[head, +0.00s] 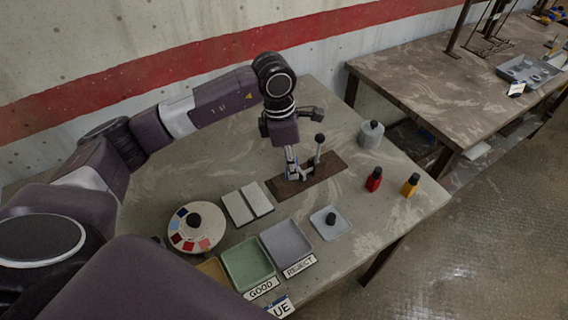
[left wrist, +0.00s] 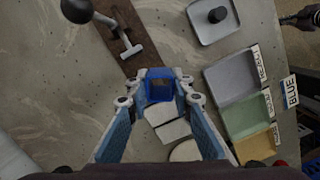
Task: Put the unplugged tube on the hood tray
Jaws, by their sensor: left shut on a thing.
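My left gripper (head: 293,176) reaches down at the brown rail (head: 333,164) on the near table. In the left wrist view it is shut on a small blue piece (left wrist: 159,86) between its fingertips. I cannot tell if this is the tube, as the fingers hide much of it. A rod with a black ball knob (head: 319,138) and a T-shaped handle (left wrist: 131,49) stand on the rail beside the gripper. A grey tray (head: 511,70) lies on the far table; I cannot tell if it is the hood tray. My right gripper (left wrist: 303,19) seems to show partly at the wrist view's edge.
A green GOOD bin (head: 233,272), grey REJECT bin (head: 274,233) and small tray (head: 341,213) line the near edge. Two pale blocks (head: 237,208) and a round palette (head: 184,241) lie left. Red (head: 374,181) and yellow (head: 410,186) bottles and a grey jar (head: 371,137) stand right.

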